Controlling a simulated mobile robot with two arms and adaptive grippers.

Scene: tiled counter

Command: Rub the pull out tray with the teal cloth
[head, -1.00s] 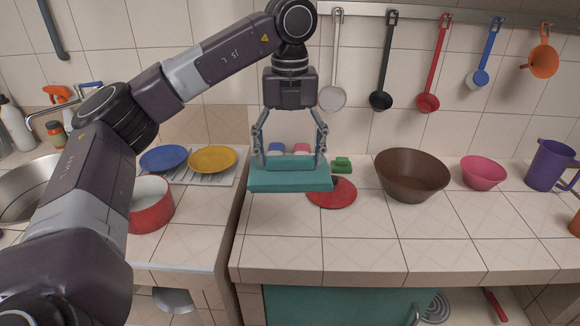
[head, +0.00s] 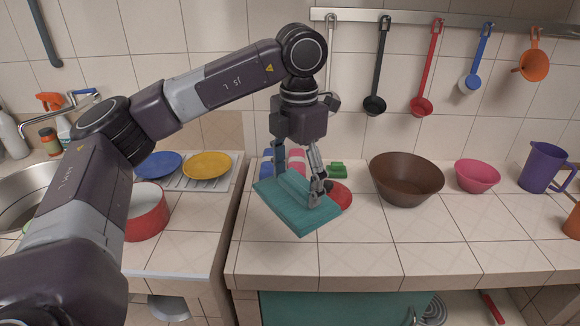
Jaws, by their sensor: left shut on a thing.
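The teal cloth (head: 299,208) is a thick folded rectangle, turned at an angle over the left part of the tiled counter. My left gripper (head: 295,190) points down from above and is shut on the cloth. I cannot tell whether the cloth touches the counter; it hides part of a red lid-like disc (head: 341,194). Under the counter's front edge is a flat teal panel (head: 345,308) with a metal handle near its right end. I cannot tell whether this is the pull out tray. My right gripper is not in view.
A brown bowl (head: 406,180), pink bowl (head: 477,176) and purple mug (head: 541,167) stand on the right. A green object (head: 338,170) lies behind the disc. A red pot (head: 147,214) and blue and yellow plates (head: 207,164) are left. The front counter strip is clear.

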